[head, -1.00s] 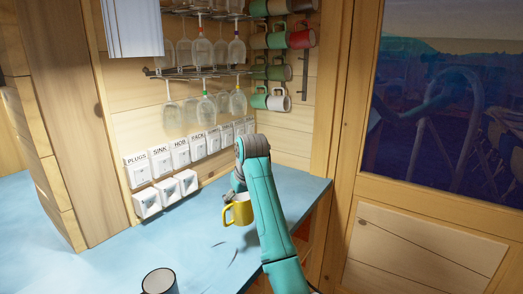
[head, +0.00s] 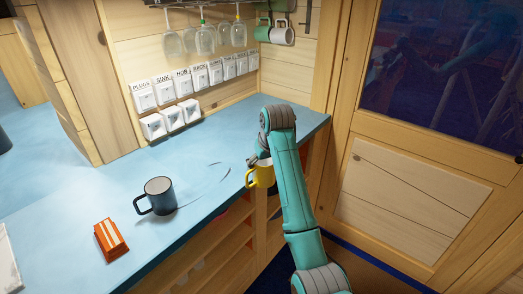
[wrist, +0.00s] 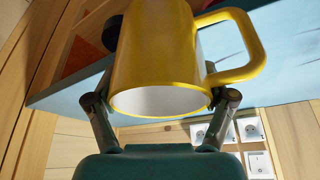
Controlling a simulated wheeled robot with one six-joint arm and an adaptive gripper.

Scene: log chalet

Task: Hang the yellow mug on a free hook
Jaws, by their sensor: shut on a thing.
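The yellow mug (head: 262,177) is held in my gripper (head: 257,161) beside the front edge of the blue counter in the head view. In the wrist view the yellow mug (wrist: 155,45) fills the middle, with its white inside showing and its handle to the right. The two fingers of my gripper (wrist: 160,98) close on its sides. At the top of the head view a green mug (head: 263,30) and a white mug (head: 283,34) hang on the wall. The lower end of a dark rail (head: 308,14) shows right of them; I cannot make out free hooks.
A dark blue mug (head: 160,194) and an orange striped item (head: 111,239) stand on the blue counter (head: 90,205). Stemmed glasses (head: 205,38) hang above a row of switches (head: 190,82). A wooden door (head: 410,190) with a dark window is at right.

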